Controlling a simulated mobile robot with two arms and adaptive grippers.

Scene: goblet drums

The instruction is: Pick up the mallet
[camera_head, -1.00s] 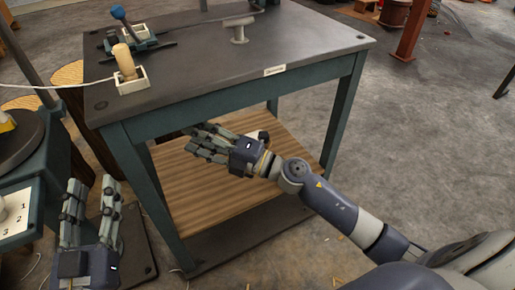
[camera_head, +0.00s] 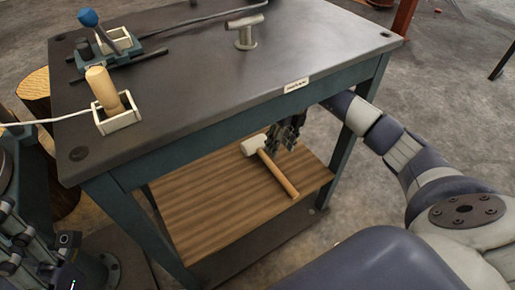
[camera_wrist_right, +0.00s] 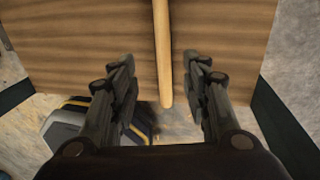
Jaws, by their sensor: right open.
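The mallet (camera_head: 279,174) has a pale block head and a light wooden handle. It lies on the wooden lower shelf (camera_head: 205,205) of the table, its head toward the back. My right gripper (camera_head: 288,133) is partly hidden by the table edge, near the mallet's head in the head view. In the right wrist view, my right gripper (camera_wrist_right: 161,72) is open and empty, with the mallet handle (camera_wrist_right: 163,45) showing between its fingers. No contact shows. My left gripper (camera_head: 15,243) is at the lower left edge, partly cut off, its fingers apart and empty.
The dark tabletop (camera_head: 215,85) overhangs the shelf, with table legs (camera_head: 362,112) at the corners. On top are a wooden-handled piece in a white box (camera_head: 103,92), a blue-knobbed lever (camera_head: 90,20) and a metal T-shaped post (camera_head: 245,35). Shelf space left of the mallet is clear.

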